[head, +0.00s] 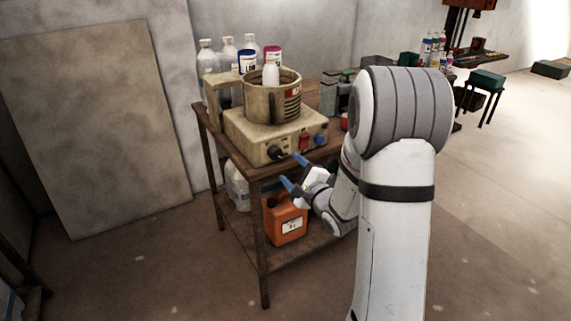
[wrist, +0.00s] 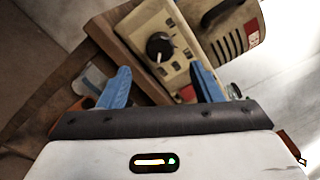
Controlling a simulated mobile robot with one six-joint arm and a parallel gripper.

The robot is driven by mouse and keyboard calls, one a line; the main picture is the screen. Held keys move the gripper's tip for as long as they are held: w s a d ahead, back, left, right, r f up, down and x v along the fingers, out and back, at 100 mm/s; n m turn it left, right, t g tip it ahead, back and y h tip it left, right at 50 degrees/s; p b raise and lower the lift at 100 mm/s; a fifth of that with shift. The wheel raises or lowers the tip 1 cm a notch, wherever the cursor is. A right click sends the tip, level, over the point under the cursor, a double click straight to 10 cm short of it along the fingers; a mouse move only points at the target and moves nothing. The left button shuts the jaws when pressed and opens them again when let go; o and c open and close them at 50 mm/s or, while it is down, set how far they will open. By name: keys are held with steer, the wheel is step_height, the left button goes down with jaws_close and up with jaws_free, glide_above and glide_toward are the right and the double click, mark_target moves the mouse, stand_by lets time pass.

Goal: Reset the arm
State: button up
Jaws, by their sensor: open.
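My gripper (head: 294,172) is open and empty, with its blue fingers spread apart in front of the stirrer on the table. In the wrist view my gripper (wrist: 160,88) shows the same two blue fingers with nothing between them but the stirrer's front panel behind. The beige stirrer (head: 262,140) has a dark knob, a red switch and a blue knob on its front. A round vat (head: 263,100) sits on top of it, with a white bottle (head: 271,74) standing in the vat.
A wooden table (head: 265,172) carries the stirrer, with several bottles (head: 228,55) at its back. An orange canister (head: 285,222) stands on the lower shelf. A large board (head: 100,125) leans on the wall at left. Open floor (head: 490,220) lies to the right.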

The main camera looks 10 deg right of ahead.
steer(key=shift+s+d, duration=0.1)
steer(key=shift+s, duration=0.2)
steer(key=s+d+r+n+g+h+p, duration=0.2)
steer(key=s+r+n+g+h+p, duration=0.45)
steer(key=n, duration=0.25)
steer(key=s+a+r+n+g+p, duration=0.1)
steer(key=s+r+n+g, duration=0.1)
steer(key=s+n, duration=0.2)
steer(key=s+a+r+n+g+p, duration=0.2)
steer(key=s+n+g, duration=0.1)
steer(key=s, duration=0.8)
steer(key=s+a+r+n+g+p, duration=0.1)
steer(key=s+a+r+n+g, duration=0.1)
steer(key=s, duration=0.6)
steer(key=r+n+g+y, duration=0.1)
steer(key=n, duration=0.1)
steer(key=shift+s+n, duration=0.15)
steer(key=shift+n, duration=0.15)
